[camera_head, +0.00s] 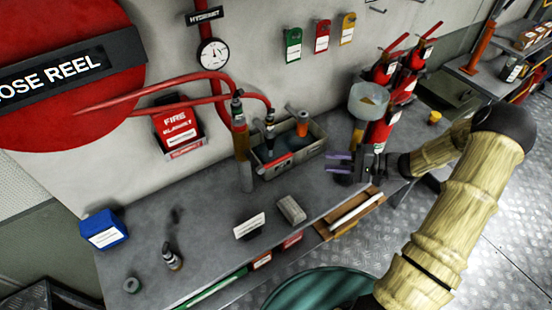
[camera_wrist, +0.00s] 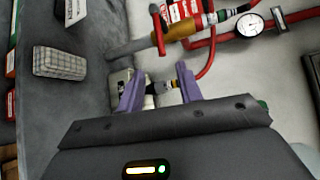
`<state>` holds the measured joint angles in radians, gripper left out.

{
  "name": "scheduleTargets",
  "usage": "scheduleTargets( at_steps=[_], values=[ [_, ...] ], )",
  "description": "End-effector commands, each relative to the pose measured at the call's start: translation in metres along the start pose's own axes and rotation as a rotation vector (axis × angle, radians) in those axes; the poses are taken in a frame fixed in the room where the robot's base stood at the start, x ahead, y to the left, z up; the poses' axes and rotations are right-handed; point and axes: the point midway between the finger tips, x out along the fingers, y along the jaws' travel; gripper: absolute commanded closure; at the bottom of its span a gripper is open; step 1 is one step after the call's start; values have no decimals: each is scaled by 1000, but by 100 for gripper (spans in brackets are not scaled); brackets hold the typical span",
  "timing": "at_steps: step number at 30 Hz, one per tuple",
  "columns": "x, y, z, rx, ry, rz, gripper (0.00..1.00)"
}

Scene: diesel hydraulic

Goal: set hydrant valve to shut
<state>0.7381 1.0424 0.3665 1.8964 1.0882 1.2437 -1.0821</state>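The "HYDRANT" sign (camera_head: 205,15) hangs on the wall above a round white gauge (camera_head: 212,54). Red piping leads from there to an upright brass-coloured fitting (camera_head: 241,143) on the bench. In the wrist view the brass fitting (camera_wrist: 184,27) lies sideways at the top, with a red handle (camera_wrist: 157,28) across it, apart from my fingers. I cannot tell the valve's setting. My gripper (camera_head: 330,164) is at the bench's right part, right of the fitting and the grey bin. In the wrist view my gripper (camera_wrist: 160,72) has its purple fingers apart, with nothing held between them.
The grey bin (camera_head: 313,143) holds tools beside the fitting. Red extinguishers (camera_head: 381,129) and a clear container (camera_head: 369,101) stand close behind my gripper. A grey block (camera_head: 291,210), a small bottle (camera_head: 172,257) and a blue box (camera_head: 103,229) sit on the bench. The bench's left middle is mostly clear.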

Motion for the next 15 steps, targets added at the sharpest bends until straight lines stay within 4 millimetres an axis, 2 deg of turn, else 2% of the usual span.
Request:
scheduleTargets(
  at_steps=[11,15],
  values=[
    [2,-1,0,0,1,0,64],
    [12,-2,0,2,3,0,64]
  ],
)
